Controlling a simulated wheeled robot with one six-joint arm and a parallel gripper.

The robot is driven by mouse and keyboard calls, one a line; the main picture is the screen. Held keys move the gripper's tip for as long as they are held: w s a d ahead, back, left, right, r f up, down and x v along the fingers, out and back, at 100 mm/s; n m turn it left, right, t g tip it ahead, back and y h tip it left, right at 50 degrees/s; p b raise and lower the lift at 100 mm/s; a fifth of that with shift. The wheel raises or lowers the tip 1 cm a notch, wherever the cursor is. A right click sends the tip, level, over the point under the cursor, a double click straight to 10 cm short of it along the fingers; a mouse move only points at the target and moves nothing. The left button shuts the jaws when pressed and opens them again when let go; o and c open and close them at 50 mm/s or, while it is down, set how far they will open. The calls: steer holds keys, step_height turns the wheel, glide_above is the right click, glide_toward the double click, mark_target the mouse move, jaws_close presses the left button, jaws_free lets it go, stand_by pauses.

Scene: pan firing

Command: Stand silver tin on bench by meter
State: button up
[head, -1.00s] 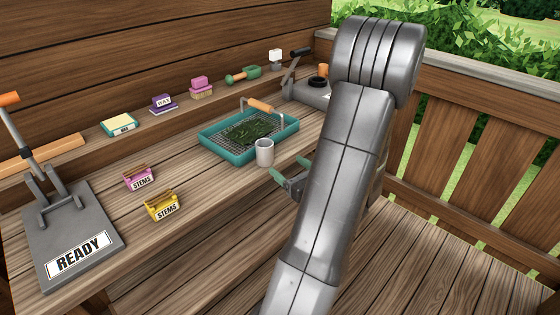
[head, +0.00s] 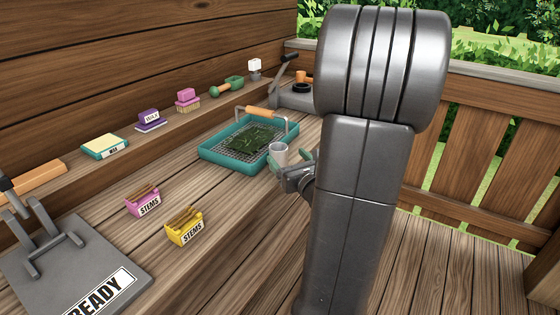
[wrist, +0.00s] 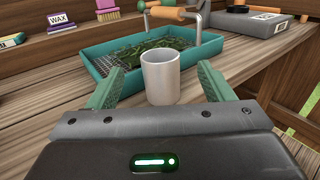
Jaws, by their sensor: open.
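The silver tin (head: 279,152), a plain grey cylinder with an open top, stands upright on the bench (head: 235,205) at the near right edge of a teal tray. It also shows in the wrist view (wrist: 161,78), between and slightly beyond my fingertips. My gripper (wrist: 158,84) is open, with one green finger on each side of the tin and a visible gap to each. In the head view my gripper (head: 290,163) is partly hidden behind the tin and my arm. I cannot tell which thing is the meter.
The teal tray (head: 215,155) has a mesh, dark green leaves and an orange-handled bar. A grey device (head: 292,98) stands behind it. Pink (head: 143,201) and yellow (head: 184,228) stems boxes and a ready plate (head: 70,270) are on the left. A back ledge holds small items.

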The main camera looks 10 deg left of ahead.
mark_target(276, 144)
steer(key=x, duration=0.8)
steer(key=shift+w+a, duration=0.2)
steer(key=c, duration=1.2)
